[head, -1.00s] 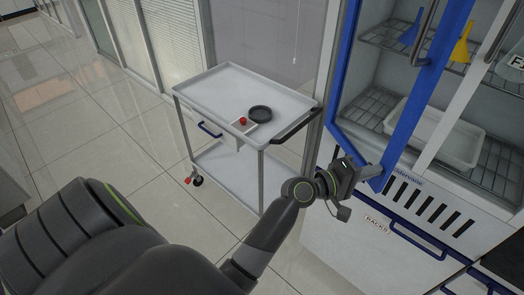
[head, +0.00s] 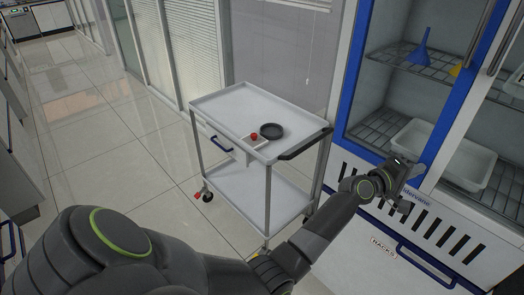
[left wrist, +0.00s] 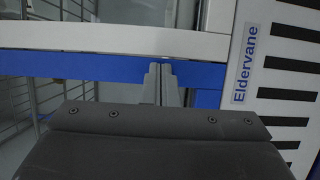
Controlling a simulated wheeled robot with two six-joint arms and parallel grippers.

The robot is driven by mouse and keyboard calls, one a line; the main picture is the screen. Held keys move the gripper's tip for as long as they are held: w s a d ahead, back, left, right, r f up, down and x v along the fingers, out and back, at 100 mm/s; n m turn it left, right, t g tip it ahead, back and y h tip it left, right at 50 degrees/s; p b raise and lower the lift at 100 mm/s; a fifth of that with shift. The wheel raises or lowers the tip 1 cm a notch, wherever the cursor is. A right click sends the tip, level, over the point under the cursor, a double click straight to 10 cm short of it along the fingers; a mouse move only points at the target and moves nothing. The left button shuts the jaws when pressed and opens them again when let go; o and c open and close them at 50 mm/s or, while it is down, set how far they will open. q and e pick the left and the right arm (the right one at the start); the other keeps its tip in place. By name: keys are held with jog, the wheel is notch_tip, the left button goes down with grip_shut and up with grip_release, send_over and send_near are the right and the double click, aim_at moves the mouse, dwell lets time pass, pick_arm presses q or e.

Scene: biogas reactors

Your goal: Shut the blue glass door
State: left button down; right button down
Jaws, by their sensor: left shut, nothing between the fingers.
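The blue glass door (head: 460,78) is on the cabinet at the right in the head view. Its blue frame lies nearly in line with the cabinet front; I cannot tell if a small gap is left. Its grey bar handle (head: 485,22) is at the top. My left gripper (head: 412,168) is at the door's lower corner. In the left wrist view the gripper's fingers (left wrist: 161,82) are together and empty, at the blue frame (left wrist: 95,67). Whether they touch it is unclear. My right gripper is not in view.
A white trolley (head: 225,108) with a dark round dish (head: 271,131) and a red ball (head: 254,136) stands left of the cabinet. A white tray (head: 455,178) and a blue funnel (head: 420,49) are on the cabinet's shelves. The floor at left is clear.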

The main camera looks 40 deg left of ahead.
pick_arm(q)
jog(key=shift+w+r, duration=0.1)
jog(key=shift+r, duration=0.4)
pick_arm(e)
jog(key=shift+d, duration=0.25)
